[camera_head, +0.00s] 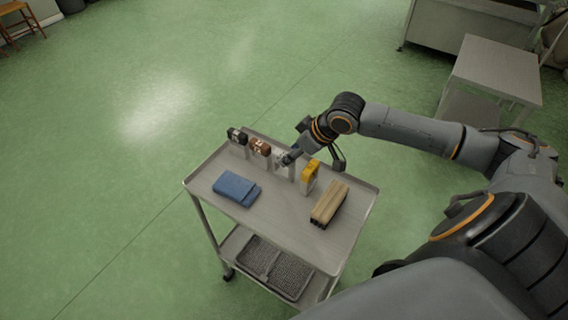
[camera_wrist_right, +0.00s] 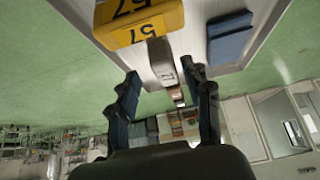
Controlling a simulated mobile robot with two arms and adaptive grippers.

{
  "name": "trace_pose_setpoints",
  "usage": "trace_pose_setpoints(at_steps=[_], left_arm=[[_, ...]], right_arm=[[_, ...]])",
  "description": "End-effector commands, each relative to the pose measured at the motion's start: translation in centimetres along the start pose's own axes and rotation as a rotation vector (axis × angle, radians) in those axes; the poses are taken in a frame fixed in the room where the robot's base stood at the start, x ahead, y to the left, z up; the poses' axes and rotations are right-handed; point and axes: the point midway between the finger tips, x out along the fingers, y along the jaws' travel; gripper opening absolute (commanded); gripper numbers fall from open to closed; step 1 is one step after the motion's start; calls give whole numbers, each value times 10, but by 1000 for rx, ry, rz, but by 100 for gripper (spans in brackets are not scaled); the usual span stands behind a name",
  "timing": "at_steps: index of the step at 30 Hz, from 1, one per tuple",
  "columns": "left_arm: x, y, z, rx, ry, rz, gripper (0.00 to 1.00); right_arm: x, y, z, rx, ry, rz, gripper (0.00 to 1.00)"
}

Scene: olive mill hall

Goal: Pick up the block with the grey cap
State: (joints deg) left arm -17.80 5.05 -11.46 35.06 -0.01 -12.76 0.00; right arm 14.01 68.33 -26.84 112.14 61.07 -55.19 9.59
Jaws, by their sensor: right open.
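The block with the grey cap (camera_head: 281,157) stands on the metal cart in the head view, partly hidden by my right gripper (camera_head: 290,158). In the right wrist view the grey-capped block (camera_wrist_right: 162,62) appears between and just beyond the fingertips of my open right gripper (camera_wrist_right: 163,84). I see clear gaps on both sides of it. The fingers hold nothing. My left gripper is not in view.
A yellow-capped block (camera_head: 310,171) stands close on the right; brown-capped (camera_head: 260,147) and black-capped (camera_head: 237,136) blocks stand on the left. A blue folded cloth (camera_head: 236,188) and a tan item (camera_head: 329,203) lie on the cart (camera_head: 285,215). Green floor surrounds it.

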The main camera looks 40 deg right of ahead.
Motion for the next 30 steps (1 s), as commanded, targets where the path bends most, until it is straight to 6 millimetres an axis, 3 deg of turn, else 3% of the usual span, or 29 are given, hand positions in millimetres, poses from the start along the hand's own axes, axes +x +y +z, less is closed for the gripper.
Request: trace_pose_setpoints(at_steps=[5, 13, 19, 28, 29, 30], left_arm=[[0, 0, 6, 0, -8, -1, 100], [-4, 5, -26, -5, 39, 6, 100], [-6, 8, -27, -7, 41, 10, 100], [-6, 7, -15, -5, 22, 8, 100], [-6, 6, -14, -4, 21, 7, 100], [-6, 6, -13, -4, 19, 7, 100]], right_arm=[[26, 0, -1, 2, 1, -1, 49], [48, -6, 0, 0, 0, -2, 49], [76, -8, 2, 1, 0, 0, 49], [83, -8, 2, -3, -1, 2, 49], [83, -8, 3, -3, -1, 2, 47], [83, -8, 2, -3, -1, 2, 39]])
